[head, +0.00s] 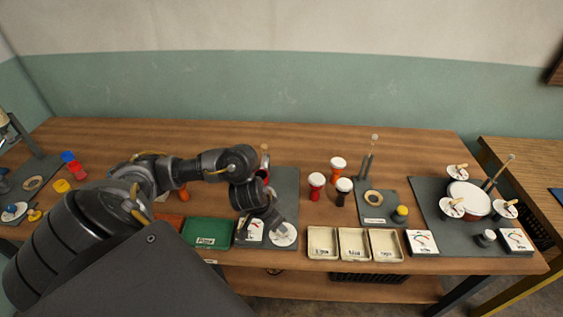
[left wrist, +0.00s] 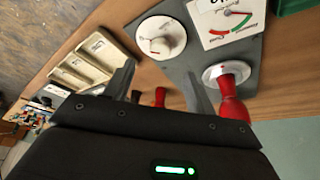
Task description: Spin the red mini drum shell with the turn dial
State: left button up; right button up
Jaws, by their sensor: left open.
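The red mini drum shell (left wrist: 231,103) stands on a pale round seat (left wrist: 226,70) on a grey board in the left wrist view. In the head view only a bit of red (head: 262,173) shows behind my left arm. The turn dial, a white disc with a raised knob (left wrist: 160,38), is on the same board, beside a gauge card (left wrist: 225,22). In the head view the dial (head: 284,237) is at the board's front edge. My left gripper (left wrist: 160,70) is open and empty, its fingers pointing toward the dial. It also shows in the head view (head: 277,217), just above the dial. My right gripper is out of view.
Goblet drums with white heads, red (head: 316,184), orange (head: 338,166) and dark (head: 343,190), stand right of the board. Cream trays (head: 322,243) line the front edge. A green box (head: 207,232) sits left of the gauge. Another grey board (head: 430,195) is at right.

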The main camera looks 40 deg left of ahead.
pick_arm(q)
jog(key=b+x, duration=0.3)
jog(key=x, duration=0.4)
jog(key=shift+w+f, duration=0.2)
jog(key=shift+f, duration=0.05)
jog(key=shift+c, duration=0.2)
jog(key=c, duration=1)
